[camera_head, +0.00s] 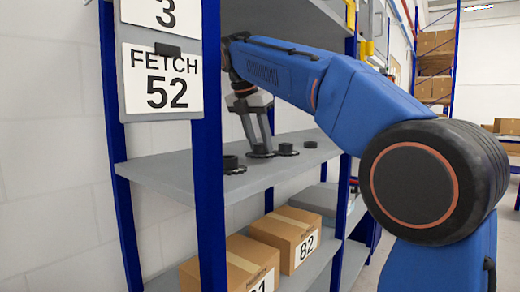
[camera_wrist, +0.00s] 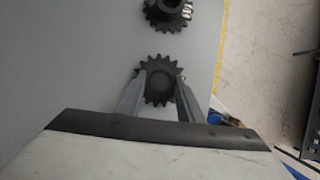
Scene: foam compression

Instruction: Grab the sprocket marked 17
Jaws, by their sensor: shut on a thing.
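My gripper (camera_head: 258,148) reaches down to the grey middle shelf (camera_head: 175,172) of a blue-posted rack. It is shut on a dark toothed sprocket (camera_wrist: 160,67), with one finger on each side of its hub in the wrist view. In the head view this sprocket (camera_head: 262,154) is low at the shelf surface; I cannot tell if it touches it. No number is readable on it. A second dark sprocket (camera_wrist: 167,13) lies beyond it in the wrist view, with a small pale tag at its edge, too small to read.
More dark sprockets stand close by on the shelf, one at left (camera_head: 231,165) and others at right (camera_head: 287,149) (camera_head: 310,144). A sign (camera_head: 160,80) reads "FETCH 52". Cardboard boxes (camera_head: 285,238) fill the shelf below. Blue posts (camera_head: 208,150) flank the opening.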

